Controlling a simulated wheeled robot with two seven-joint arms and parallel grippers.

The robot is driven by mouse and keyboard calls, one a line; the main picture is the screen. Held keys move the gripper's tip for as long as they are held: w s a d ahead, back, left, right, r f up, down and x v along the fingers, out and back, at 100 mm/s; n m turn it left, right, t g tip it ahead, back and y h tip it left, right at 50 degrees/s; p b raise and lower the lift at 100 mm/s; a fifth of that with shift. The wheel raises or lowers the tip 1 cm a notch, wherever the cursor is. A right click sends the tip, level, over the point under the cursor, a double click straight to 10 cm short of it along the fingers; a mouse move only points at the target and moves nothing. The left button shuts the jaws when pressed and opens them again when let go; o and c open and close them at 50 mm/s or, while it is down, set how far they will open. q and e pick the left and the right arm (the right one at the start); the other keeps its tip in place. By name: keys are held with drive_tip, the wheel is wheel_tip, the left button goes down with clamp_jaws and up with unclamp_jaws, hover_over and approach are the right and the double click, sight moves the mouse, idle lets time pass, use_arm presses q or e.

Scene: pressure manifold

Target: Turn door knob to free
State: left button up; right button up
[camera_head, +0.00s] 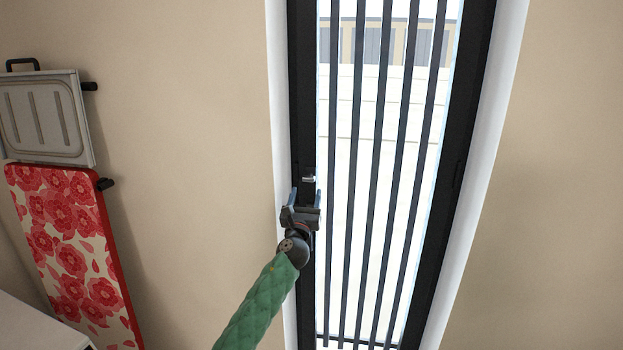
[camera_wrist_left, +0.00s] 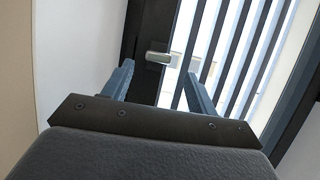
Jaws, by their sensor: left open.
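The door (camera_head: 302,100) is a tall black frame with dark vertical bars over bright glass. Its knob (camera_head: 309,178) is a small silver lever on the left side of the frame. In the left wrist view the knob (camera_wrist_left: 158,57) shows as a short, roughly level silver bar on a dark plate. My left gripper (camera_head: 305,196) is open just below the knob in the head view. In the left wrist view its two blue fingers (camera_wrist_left: 159,82) stand apart, with the knob ahead, between and beyond their tips. No contact is visible. My right gripper is not in view.
A folded ironing board (camera_head: 70,250) with a red floral cover hangs on the left wall, below a grey folded panel (camera_head: 42,115). A white surface (camera_head: 30,325) is at the lower left. The beige wall right of the door is bare.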

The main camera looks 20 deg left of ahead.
sight(309, 177)
use_arm(q)
drive_tip(key=shift+w+a+r, duration=0.15)
drive_tip(key=shift+w+r, duration=0.2)
drive_tip(key=p+x, duration=0.2)
drive_tip(key=x, duration=0.3)
drive_tip(key=shift+w, duration=0.3)
drive_tip(key=shift+w+a+r, duration=0.15)
drive_tip(key=shift+w, duration=0.3)
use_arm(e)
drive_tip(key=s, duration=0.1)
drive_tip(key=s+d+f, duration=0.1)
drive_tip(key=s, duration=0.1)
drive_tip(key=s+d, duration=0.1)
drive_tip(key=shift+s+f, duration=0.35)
use_arm(q)
drive_tip(key=c, duration=1)
